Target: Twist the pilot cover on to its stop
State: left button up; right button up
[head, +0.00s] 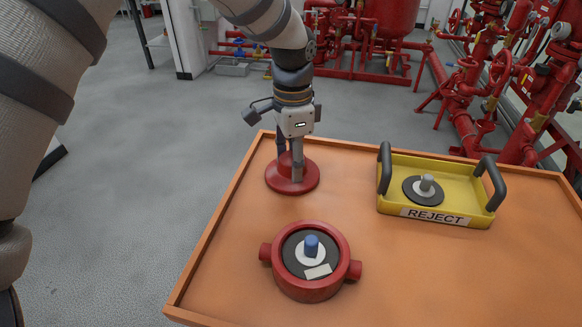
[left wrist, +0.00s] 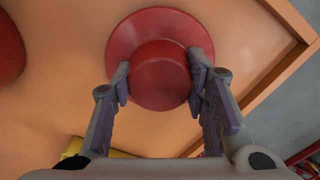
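A red round cover (head: 292,178) with a wide flange and a raised round middle sits flat on the orange table, near its far left edge. I take it to be the pilot cover. My left gripper (head: 290,166) points down over it. In the left wrist view the two fingers (left wrist: 159,84) lie against opposite sides of the cover's raised middle (left wrist: 160,72). A red valve body (head: 312,289) with two side stubs stands apart, nearer the front. It holds a black disc with a white centre, a blue knob (head: 311,245) and a pale tag (head: 318,271). My right gripper is not in view.
A yellow REJECT tray (head: 462,168) with dark handles stands at the right and holds a black disc with a grey knob (head: 427,184). The orange table (head: 420,270) has a raised rim and is clear at the front right. Red pipework stands behind.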

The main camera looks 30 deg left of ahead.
pick_arm(q)
grip_shut()
jog(key=shift+r+p, duration=0.55)
jog(key=shift+r, duration=1.55)
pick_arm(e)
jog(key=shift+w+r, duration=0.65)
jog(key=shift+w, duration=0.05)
pick_arm(q)
jog(key=shift+f, duration=0.1)
